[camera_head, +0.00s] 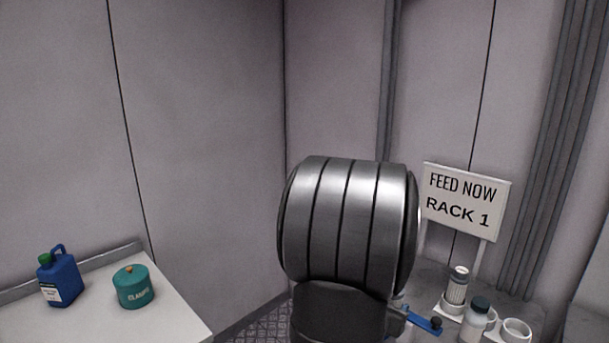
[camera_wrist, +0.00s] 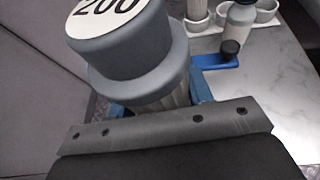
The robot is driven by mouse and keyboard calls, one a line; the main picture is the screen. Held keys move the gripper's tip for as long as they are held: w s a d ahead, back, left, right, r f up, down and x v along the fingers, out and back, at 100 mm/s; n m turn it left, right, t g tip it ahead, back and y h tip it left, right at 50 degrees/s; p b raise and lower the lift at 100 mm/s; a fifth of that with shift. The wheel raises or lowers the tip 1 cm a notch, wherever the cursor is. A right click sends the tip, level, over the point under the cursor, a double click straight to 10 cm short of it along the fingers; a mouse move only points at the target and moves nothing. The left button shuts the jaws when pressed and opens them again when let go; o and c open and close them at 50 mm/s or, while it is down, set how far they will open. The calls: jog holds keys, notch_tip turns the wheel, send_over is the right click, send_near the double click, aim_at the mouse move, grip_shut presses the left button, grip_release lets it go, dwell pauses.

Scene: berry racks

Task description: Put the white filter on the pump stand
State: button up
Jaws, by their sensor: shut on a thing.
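In the wrist view a filter (camera_wrist: 125,48) with a wide grey cap, a white top label reading "200" and a pale ribbed body fills the upper left. My gripper (camera_wrist: 168,110) is shut on this filter; its fingertips are mostly hidden. Blue parts show on both sides of the filter's body. One blue arm (camera_wrist: 213,60) with a black knob reaches right; it also shows in the head view (camera_head: 422,321). I cannot tell whether the filter touches these blue parts. My arm hides the gripper and held filter in the head view. I cannot clearly make out the pump stand.
A white rack with round cups (camera_head: 516,329) holds another ribbed filter (camera_head: 457,287). A dark-capped bottle (camera_head: 474,323) stands by it. A "FEED NOW RACK 1" sign (camera_head: 463,200) stands behind. On the left table (camera_head: 150,318) are a blue jug (camera_head: 60,279) and a teal canister (camera_head: 134,288).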

jog(key=w+a+f+n+t+y, duration=0.1)
jog(key=w+a, duration=0.4)
jog(key=a, duration=0.6)
jog(key=w+a+f+n+t+y, duration=0.1)
jog(key=w+a+n+y, duration=0.2)
jog(key=a, duration=0.8)
jog(key=shift+w+f, duration=0.3)
jog(key=shift+w, duration=0.85)
jog(key=shift+r, duration=0.1)
